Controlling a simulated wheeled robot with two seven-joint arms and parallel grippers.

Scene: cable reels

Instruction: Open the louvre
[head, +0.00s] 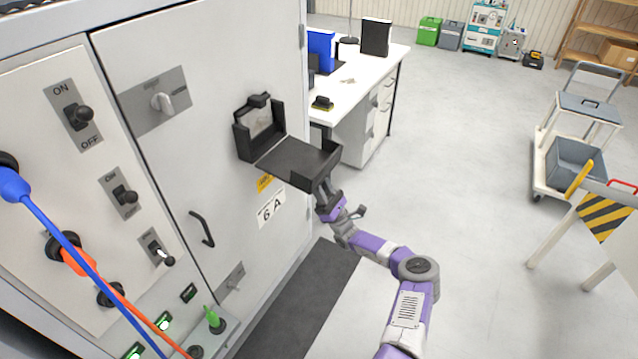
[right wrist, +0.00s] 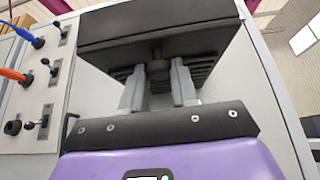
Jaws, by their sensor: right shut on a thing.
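The louvre (head: 298,158) is a black flap on the grey cabinet door. It stands swung out from its black frame (head: 243,143), and a pale opening shows behind it. My right gripper (head: 322,187) is at the flap's outer edge. In the right wrist view, its two grey fingers (right wrist: 157,88) are shut on a dark knob (right wrist: 156,66) of the louvre (right wrist: 150,30). The knob is hidden by the gripper in the head view. My left gripper is not in view.
The cabinet door carries a rotary switch (head: 161,103), a black handle (head: 202,229) and a "6 A" label (head: 271,209). Blue and orange cables hang across the switch panel (head: 50,125) at left. A white desk (head: 375,75) stands behind.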

